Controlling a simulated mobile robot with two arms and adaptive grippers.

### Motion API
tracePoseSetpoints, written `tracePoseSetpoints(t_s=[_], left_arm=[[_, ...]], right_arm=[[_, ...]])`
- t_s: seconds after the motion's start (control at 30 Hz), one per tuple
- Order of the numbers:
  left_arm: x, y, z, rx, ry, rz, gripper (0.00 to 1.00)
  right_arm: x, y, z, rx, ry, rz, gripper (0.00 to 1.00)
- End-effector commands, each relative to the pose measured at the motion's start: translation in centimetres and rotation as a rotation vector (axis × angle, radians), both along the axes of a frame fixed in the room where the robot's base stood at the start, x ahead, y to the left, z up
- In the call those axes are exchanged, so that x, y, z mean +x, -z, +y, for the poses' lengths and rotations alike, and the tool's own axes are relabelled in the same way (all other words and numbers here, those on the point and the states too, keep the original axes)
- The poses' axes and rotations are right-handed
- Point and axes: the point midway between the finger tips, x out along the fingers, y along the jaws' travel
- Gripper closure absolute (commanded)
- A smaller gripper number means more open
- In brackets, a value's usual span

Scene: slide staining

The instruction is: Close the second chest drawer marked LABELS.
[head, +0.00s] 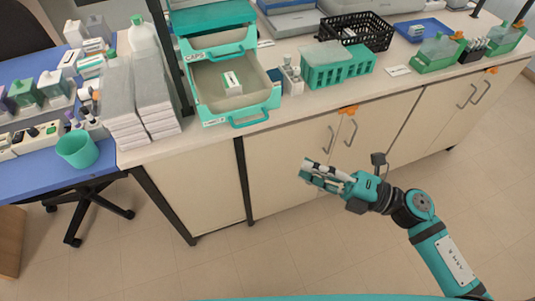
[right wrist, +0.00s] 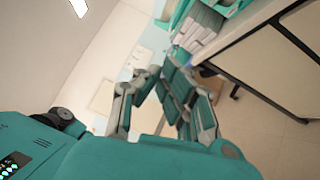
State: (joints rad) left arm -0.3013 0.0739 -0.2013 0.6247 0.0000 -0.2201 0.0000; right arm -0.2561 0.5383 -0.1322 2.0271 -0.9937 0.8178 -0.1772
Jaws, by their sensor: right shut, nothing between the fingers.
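The teal chest of drawers stands at the back of the counter in the head view. Its bottom drawer (head: 268,99) is pulled far out, with a small white box (head: 232,83) inside and a teal handle (head: 249,119) in front. The front label of this drawer is too small to read. The drawer above, marked CAPS (head: 195,57), is pulled out less. I cannot make out the word LABELS on any drawer. My right gripper (head: 304,172) is shut and empty, in front of the cabinets, below and right of the open drawer, touching nothing. My left gripper is not in view.
Stacked white boxes (head: 133,95) stand left of the chest. Small bottles (head: 291,80), a teal rack (head: 337,68) and a black basket (head: 356,32) stand to its right. Cabinet doors (head: 290,140) lie below the counter. The floor in front is clear.

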Motion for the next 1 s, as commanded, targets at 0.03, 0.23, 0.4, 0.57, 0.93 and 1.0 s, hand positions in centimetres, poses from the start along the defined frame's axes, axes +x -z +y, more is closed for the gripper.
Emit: tracePoseSetpoints(t_s=[0.03,0.23,0.4,0.57,0.93,1.0], left_arm=[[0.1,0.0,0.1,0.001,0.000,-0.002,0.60],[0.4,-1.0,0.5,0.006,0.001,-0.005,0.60],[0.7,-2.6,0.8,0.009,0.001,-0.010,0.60],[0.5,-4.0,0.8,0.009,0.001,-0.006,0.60],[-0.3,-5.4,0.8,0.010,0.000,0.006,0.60],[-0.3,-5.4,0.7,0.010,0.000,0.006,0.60]], right_arm=[[0.1,0.3,-0.3,0.011,0.018,0.028,1.00],[1.0,-0.1,1.1,0.021,0.027,0.043,1.00],[2.4,-0.8,4.3,0.020,0.024,0.041,1.00],[3.9,-1.2,7.4,0.021,0.025,0.043,1.00],[7.8,-1.6,9.6,0.016,0.024,0.041,1.00],[8.0,-1.5,9.7,0.015,0.024,0.042,1.00]])
